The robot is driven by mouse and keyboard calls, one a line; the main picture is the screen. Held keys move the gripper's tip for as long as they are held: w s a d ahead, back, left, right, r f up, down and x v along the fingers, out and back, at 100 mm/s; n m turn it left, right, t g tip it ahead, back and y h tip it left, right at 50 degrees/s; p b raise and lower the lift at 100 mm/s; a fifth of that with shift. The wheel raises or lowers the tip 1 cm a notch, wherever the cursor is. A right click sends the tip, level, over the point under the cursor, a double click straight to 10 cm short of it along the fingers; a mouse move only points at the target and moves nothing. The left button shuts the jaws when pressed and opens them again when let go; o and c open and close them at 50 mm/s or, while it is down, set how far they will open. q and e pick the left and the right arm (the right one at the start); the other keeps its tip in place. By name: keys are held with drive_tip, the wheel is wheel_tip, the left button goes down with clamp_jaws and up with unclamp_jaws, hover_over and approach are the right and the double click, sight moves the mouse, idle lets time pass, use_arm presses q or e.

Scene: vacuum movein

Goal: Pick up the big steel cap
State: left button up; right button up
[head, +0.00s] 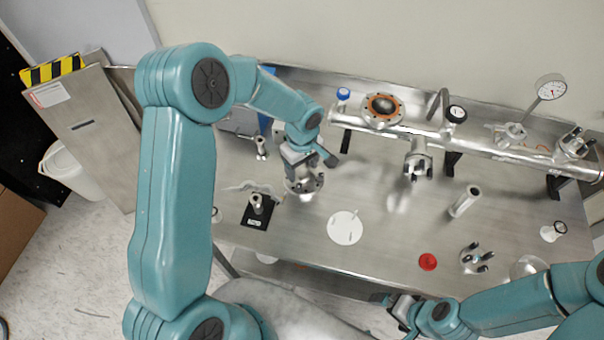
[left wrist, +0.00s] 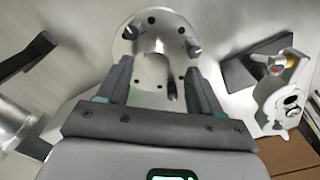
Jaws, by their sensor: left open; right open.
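A round steel flanged piece with claw clamps, likely the big steel cap (head: 304,183), stands on the steel table under my left gripper (head: 309,164). In the left wrist view the cap (left wrist: 152,72) shows its bolt-holed flange and dark-tipped clamps between and beyond the fingers. My left gripper (left wrist: 160,70) is open, with one finger on each side of the cap's middle. I cannot tell whether the fingers touch it. My right gripper (head: 398,308) is open and empty at the table's front edge, partly hidden by its own arm.
A black pad (head: 257,213) with a steel fitting lies left of the cap. A white disc (head: 344,228), a red cap (head: 428,262) and a clamped flange (head: 474,260) lie to the right.

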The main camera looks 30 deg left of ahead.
use_arm(q)
drive_tip(key=shift+w+d+f, duration=0.15)
drive_tip(key=shift+w+f, duration=0.05)
drive_tip(key=shift+f, duration=0.35)
drive_tip(key=shift+w+d+f, duration=0.15)
drive_tip(key=shift+f, duration=0.35)
drive_tip(key=shift+s+a, duration=0.15)
drive_tip(key=shift+s+a+r, duration=0.1)
drive_tip(key=shift+s+r, duration=0.05)
drive_tip(key=shift+c, duration=1.2)
drive_tip(key=c, duration=1)
drive_tip(key=shift+o, duration=0.2)
drive_tip(key=shift+w, duration=0.3)
